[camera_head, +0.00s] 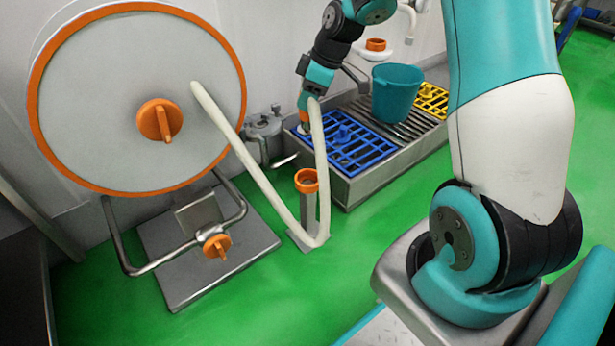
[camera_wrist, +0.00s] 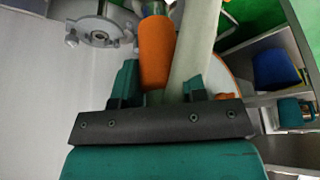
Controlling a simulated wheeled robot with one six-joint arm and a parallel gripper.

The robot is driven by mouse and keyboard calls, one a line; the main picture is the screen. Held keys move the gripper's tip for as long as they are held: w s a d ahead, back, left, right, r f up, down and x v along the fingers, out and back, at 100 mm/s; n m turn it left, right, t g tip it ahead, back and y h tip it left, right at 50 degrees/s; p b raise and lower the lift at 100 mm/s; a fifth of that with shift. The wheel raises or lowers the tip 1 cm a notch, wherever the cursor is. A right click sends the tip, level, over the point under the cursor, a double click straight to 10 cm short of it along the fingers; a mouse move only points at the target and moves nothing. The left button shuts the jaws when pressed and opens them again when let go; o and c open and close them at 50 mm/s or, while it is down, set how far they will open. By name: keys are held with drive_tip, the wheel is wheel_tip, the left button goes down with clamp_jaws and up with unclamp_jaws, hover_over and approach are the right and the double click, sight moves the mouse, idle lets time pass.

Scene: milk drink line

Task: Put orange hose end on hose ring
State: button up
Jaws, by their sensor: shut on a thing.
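The orange hose end (camera_head: 303,102) is in my gripper (camera_head: 309,90), high over the left end of the sink. In the wrist view the orange hose end (camera_wrist: 156,50) sits between the fingers of my gripper (camera_wrist: 160,86), with the pale hose (camera_wrist: 197,42) beside it. The hose (camera_head: 264,182) runs from the reel down in a loop near the floor and up to my gripper. One orange ring (camera_head: 306,176) tops a short grey post left of the sink. Another orange ring (camera_head: 376,44) is on the wall behind the bucket. My gripper is apart from both.
The large orange-rimmed reel (camera_head: 90,110) stands at left on a metal base (camera_head: 235,250). The steel sink (camera_head: 365,185) has blue (camera_head: 355,150) and yellow (camera_head: 432,100) racks and a teal bucket (camera_head: 398,92). Green floor (camera_head: 310,285) is open in front.

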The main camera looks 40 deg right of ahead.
wheel_tip(320, 180, down, 18)
drive_tip(key=b, duration=0.8)
drive_tip(key=shift+f+b, duration=0.2)
drive_tip(key=shift+b, duration=0.15)
